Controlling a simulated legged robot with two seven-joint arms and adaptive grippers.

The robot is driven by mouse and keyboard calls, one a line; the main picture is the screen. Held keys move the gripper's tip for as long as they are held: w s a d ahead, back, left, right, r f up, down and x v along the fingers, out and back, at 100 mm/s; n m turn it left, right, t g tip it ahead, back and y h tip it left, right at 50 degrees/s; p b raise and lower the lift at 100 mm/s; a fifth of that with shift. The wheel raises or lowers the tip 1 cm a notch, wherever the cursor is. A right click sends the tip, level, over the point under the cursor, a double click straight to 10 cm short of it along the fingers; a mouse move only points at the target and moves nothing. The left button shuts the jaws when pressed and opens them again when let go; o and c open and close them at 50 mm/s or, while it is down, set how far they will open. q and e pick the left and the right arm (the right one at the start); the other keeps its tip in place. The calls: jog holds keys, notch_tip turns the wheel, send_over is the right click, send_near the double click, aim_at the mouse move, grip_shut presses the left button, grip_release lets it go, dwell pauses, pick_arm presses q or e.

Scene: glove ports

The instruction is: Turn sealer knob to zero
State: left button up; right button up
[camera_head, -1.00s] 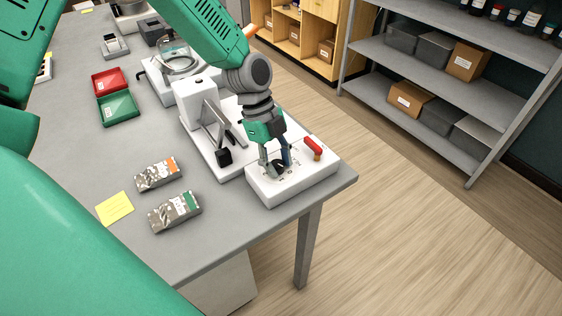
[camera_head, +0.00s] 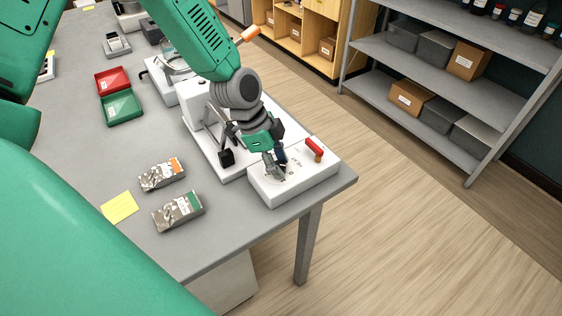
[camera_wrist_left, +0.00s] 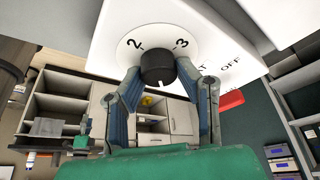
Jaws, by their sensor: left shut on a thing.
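The sealer control box (camera_head: 318,187) is a white block at the front right corner of the table, with a red switch (camera_head: 314,147) on its top. The black sealer knob (camera_wrist_left: 157,69) shows in the left wrist view, on a round white dial with the marks 2 and 3 visible beside it. My left gripper (camera_head: 278,172) reaches down onto the box, and in the left wrist view its two fingers (camera_wrist_left: 160,82) are shut on the sides of the knob. In the head view the gripper mostly hides the knob. My right gripper is not in view.
The white sealer body (camera_head: 197,113) stands right behind the box, with a black block (camera_head: 226,157) at its side. Two printed packets (camera_head: 178,211) and a yellow note (camera_head: 119,208) lie to the left. Red (camera_head: 113,79) and green (camera_head: 122,107) trays sit farther back.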

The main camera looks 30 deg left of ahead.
pick_arm(q)
jog(key=shift+a+f, duration=0.1)
grip_shut()
jog(key=o, duration=1.1)
grip_release()
jog(key=shift+a+f, duration=0.1)
jog(key=shift+a, duration=0.05)
jog(key=v, duration=1.2)
jog(key=shift+w+a+f, duration=0.1)
jog(key=shift+a, duration=0.2)
jog(key=shift+d, duration=0.2)
